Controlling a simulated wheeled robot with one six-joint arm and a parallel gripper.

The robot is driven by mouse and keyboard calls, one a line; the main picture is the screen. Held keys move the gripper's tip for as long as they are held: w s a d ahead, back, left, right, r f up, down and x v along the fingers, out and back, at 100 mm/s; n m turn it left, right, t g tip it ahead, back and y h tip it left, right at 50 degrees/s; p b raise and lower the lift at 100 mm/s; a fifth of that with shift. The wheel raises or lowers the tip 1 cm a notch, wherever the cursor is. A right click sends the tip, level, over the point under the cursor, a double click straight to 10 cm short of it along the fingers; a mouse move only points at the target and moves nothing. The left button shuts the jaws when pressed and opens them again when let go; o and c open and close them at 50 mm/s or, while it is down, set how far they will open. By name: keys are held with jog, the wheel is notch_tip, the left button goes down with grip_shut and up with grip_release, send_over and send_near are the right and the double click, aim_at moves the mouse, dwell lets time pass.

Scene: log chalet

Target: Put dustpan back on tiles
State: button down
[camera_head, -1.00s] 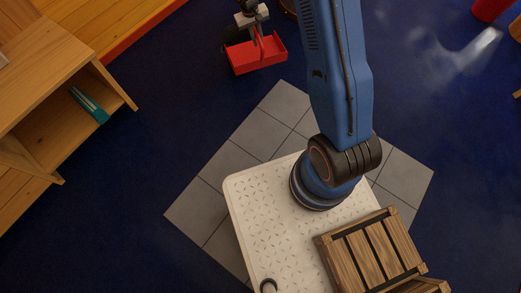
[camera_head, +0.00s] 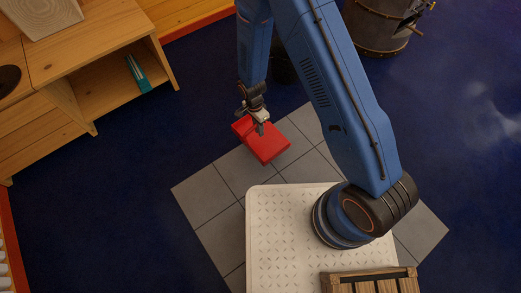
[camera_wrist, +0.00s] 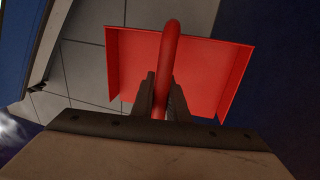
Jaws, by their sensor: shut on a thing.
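The red dustpan (camera_head: 263,142) hangs from my gripper (camera_head: 260,128) near the upper left part of the grey tiles (camera_head: 207,187) in the head view. In the wrist view, my gripper (camera_wrist: 162,98) is shut on the dustpan's red handle (camera_wrist: 171,50), and the pan (camera_wrist: 215,72) spreads out beyond the fingers. Grey tiles (camera_wrist: 88,70) show behind and left of the pan, with dark blue floor on the right. I cannot tell how high the dustpan is above the tiles.
A wooden shelf unit (camera_head: 105,75) with a teal book (camera_head: 138,74) stands at the upper left. A barrel-like container (camera_head: 378,28) stands at the top right. A wooden crate (camera_head: 370,283) sits on my base. The tiles left of my base are bare.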

aim_at(258, 143)
jog(key=shift+s+a+f+m, duration=0.3)
jog(key=shift+s+a+f, duration=0.05)
jog(key=shift+s+f, duration=0.35)
jog(key=shift+f, duration=4.65)
jog(key=shift+f, duration=0.2)
jog(key=c, duration=1.7)
grip_release()
jog(key=shift+c, duration=0.2)
